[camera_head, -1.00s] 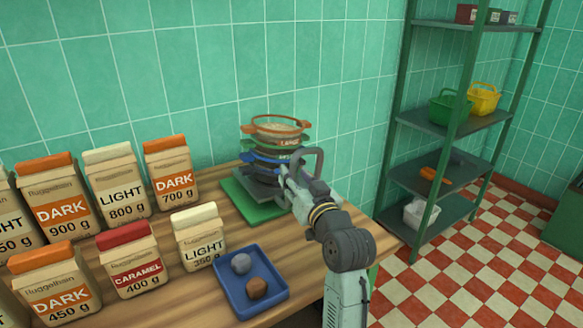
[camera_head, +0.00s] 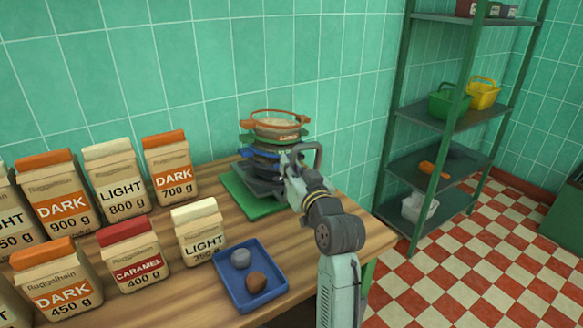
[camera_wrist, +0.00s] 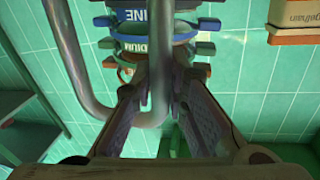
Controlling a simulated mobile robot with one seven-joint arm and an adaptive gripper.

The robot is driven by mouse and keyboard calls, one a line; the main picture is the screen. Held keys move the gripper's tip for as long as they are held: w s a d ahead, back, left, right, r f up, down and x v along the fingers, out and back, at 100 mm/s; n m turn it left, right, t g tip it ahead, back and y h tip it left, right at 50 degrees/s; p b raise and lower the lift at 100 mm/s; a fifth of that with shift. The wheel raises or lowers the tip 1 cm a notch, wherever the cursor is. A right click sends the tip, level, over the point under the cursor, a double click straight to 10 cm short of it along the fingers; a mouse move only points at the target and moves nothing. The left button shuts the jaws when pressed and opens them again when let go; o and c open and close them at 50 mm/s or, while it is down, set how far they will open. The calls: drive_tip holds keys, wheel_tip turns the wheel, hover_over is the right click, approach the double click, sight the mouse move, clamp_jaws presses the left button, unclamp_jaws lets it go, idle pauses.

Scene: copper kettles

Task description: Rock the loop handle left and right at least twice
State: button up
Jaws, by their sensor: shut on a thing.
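A grey metal loop handle (camera_head: 319,157) stands at the right side of a stack of sieves (camera_head: 277,125) on the worktop. My gripper (camera_head: 290,163) is at the handle, beside the stack. In the wrist view the handle (camera_wrist: 72,60) is a U-shaped tube, and my gripper's fingers (camera_wrist: 160,90) are shut on one leg of it. The stack also shows in the wrist view (camera_wrist: 138,42), upside down, with its labelled rims behind the fingers. The exact contact at the fingertips is partly hidden.
A green mat (camera_head: 232,195) lies under the stack. Left are several chocolate bags (camera_head: 123,190) and a blue tray (camera_head: 232,293) with two round lumps. A green shelf rack (camera_head: 398,165) stands to the right. The tiled wall (camera_head: 330,85) is close behind the stack.

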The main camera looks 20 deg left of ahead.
clamp_jaws()
drive_tip(key=shift+s+a+f+b, duration=0.15)
drive_tip(key=shift+f+b, duration=0.1)
drive_tip(key=shift+b, duration=0.2)
drive_tip(key=shift+s+a+f+n+b, duration=0.35)
drive_tip(key=shift+s+n+b, duration=0.35)
drive_tip(key=shift+b, duration=0.5)
drive_tip(key=shift+s+a+n+b, duration=0.4)
drive_tip(key=shift+n+b, duration=0.3)
drive_tip(key=shift+n, duration=0.2)
drive_tip(key=shift+w, duration=0.1)
drive_tip(key=o, duration=0.8)
unclamp_jaws()
drive_tip(key=shift+c, duration=0.2)
